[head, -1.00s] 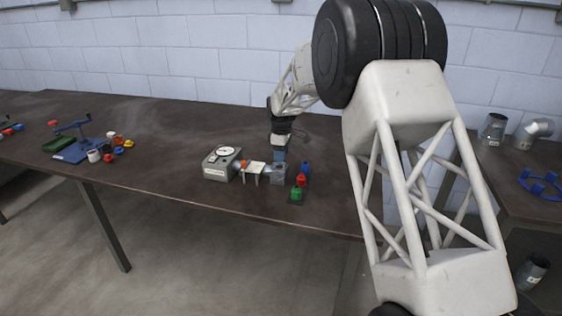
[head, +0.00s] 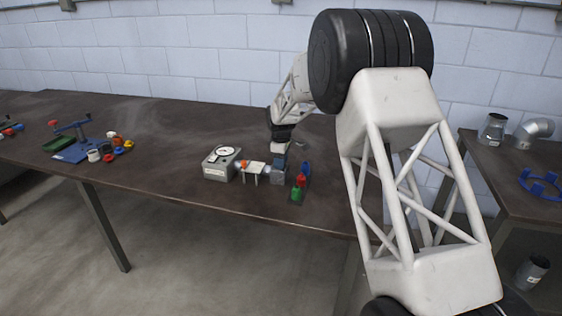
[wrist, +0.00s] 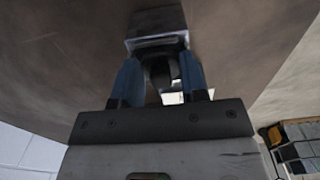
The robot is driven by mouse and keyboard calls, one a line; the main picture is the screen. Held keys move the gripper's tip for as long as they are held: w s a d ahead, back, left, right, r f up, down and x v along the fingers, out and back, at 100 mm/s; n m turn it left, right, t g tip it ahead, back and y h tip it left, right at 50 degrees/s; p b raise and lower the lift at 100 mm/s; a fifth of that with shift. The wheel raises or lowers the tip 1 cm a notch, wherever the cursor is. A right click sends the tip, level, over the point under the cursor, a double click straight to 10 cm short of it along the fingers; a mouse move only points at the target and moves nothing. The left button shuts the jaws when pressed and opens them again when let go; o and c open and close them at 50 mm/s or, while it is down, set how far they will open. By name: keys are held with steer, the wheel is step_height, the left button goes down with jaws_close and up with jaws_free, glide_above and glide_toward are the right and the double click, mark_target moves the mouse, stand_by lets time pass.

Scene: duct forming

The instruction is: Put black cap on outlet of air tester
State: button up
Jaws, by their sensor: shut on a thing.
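The air tester (head: 221,163) is a grey box with a white round dial on the table. An orange ring and a white support (head: 253,167) stand at its right side, with a grey metal duct piece (head: 279,171) just beyond. My gripper (head: 281,149) points down right over this duct piece. In the wrist view my blue fingers (wrist: 160,80) are shut on a dark thing, seemingly the black cap (wrist: 159,70), mostly in shadow. A bright metal part (wrist: 157,40) lies just past the fingertips. Whether the cap touches the outlet I cannot tell.
Blue (head: 306,168), red (head: 300,180) and green (head: 296,192) caps stand in a row close to the right of the duct piece. A blue fixture (head: 75,150) and several small coloured parts lie at the left. The table between is clear.

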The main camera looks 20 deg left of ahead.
steer(key=shift+f, duration=0.15)
steer(key=o, duration=0.9)
step_height(320, 180, up, 12)
stand_by(0.6)
stand_by(0.7)
